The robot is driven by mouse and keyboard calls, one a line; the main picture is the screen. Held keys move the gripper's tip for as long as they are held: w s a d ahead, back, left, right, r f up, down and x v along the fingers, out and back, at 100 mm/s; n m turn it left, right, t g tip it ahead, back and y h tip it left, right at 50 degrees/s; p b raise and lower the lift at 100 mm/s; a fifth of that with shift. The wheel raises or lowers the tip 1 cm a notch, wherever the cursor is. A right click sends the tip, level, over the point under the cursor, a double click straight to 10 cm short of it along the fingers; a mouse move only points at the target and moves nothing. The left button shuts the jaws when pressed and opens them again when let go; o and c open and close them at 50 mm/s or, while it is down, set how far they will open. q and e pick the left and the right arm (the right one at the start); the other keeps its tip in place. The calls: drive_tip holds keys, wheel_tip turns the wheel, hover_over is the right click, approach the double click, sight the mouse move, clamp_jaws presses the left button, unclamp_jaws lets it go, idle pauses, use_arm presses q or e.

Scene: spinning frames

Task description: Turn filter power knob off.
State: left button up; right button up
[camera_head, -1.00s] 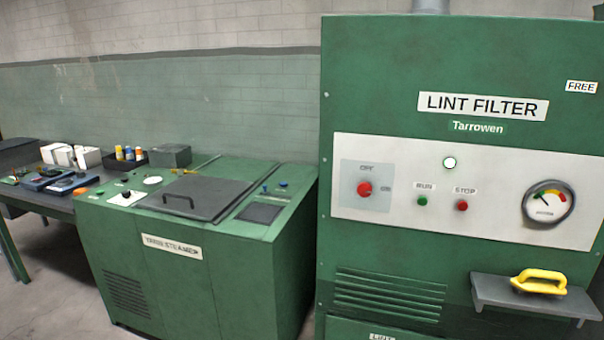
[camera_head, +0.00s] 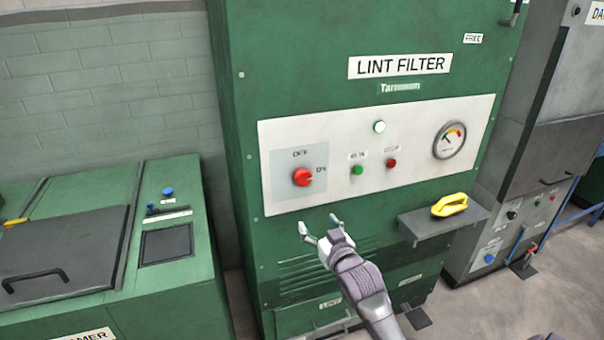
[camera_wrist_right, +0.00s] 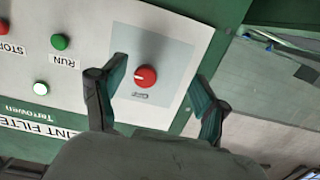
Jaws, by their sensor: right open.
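The filter power knob (camera_head: 302,177) is red and round, on a light grey plate at the left of the white panel (camera_head: 420,128) of the green lint filter cabinet (camera_head: 300,50). OFF is printed above it and ON to its right; in the head view its pale mark points right, towards ON. My right gripper (camera_head: 322,228) is open and empty, below and a little right of the knob in the head view. In the right wrist view the knob (camera_wrist_right: 146,77) shows between the two spread fingers of the right gripper (camera_wrist_right: 155,95), apart from both. My left gripper is not in view.
A green RUN button (camera_head: 358,170), a red STOP button (camera_head: 392,163), a white lamp (camera_head: 379,127) and a gauge (camera_head: 449,141) share the panel. A green steamer (camera_head: 180,290) stands left.

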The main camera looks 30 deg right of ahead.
approach(305, 181)
drive_tip(key=shift+t+h, duration=0.3)
drive_tip(key=shift+t, duration=0.1)
drive_tip(key=x, duration=0.3)
drive_tip(key=p+x, duration=0.1)
drive_tip(key=x, duration=0.2)
drive_tip(key=p+x, duration=0.1)
drive_tip(key=x, duration=0.2)
drive_tip(key=shift+w+f, duration=0.25)
drive_tip(key=shift+w, duration=0.15)
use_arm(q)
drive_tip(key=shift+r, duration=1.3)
use_arm(e)
drive_tip(key=shift+w+d, duration=0.1)
drive_tip(key=shift+w, duration=0.45)
drive_tip(key=shift+c, duration=0.4)
drive_tip(key=c, duration=1.1)
